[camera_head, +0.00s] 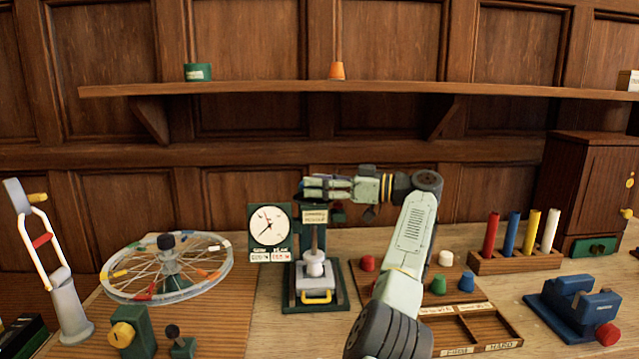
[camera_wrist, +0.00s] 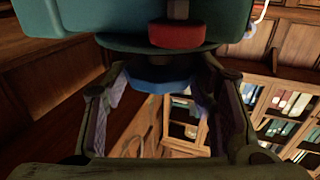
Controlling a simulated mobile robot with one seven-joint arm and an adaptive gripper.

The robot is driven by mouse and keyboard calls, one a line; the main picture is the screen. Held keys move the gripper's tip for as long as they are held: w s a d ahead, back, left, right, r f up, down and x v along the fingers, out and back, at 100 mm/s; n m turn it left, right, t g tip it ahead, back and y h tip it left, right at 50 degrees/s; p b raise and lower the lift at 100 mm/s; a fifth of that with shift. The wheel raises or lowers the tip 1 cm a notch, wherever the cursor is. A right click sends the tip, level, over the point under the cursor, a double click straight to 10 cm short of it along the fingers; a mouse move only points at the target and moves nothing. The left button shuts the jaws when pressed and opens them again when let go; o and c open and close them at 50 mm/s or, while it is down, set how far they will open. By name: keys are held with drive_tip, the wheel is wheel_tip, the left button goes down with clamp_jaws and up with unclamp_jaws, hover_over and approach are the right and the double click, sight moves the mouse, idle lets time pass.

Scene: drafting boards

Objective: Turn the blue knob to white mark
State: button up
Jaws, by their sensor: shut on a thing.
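The blue knob (camera_wrist: 160,76) shows in the wrist view, low on a dark teal body (camera_wrist: 95,18). My gripper (camera_head: 308,189) has its two fingers on either side of the knob and is shut on it. In the head view my gripper is at the top of the green press-like device (camera_head: 342,283) with the round dial (camera_head: 267,225), and the knob cannot be made out there. I cannot make out a white mark by the knob in either view.
A red round part (camera_wrist: 176,33) sits just beyond the blue knob. A spoked wheel (camera_head: 130,275) lies to the left. Colored pegs (camera_head: 438,284), a wooden tray (camera_head: 480,330) and a rack of tubes (camera_head: 515,262) stand right. A shelf (camera_head: 400,88) runs above my arm.

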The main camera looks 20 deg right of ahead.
idle(0.6)
drive_tip(key=o, duration=1.2)
drive_tip(key=shift+c, duration=0.2)
drive_tip(key=shift+w+d+f+m+t+h, duration=0.1)
drive_tip(key=shift+w+f+m+t+h, duration=0.1)
drive_tip(key=shift+m+t+h, duration=0.1)
drive_tip(key=shift+s+m+t+h, duration=0.1)
drive_tip(key=shift+m+t+h, duration=0.2)
drive_tip(key=shift+t, duration=0.1)
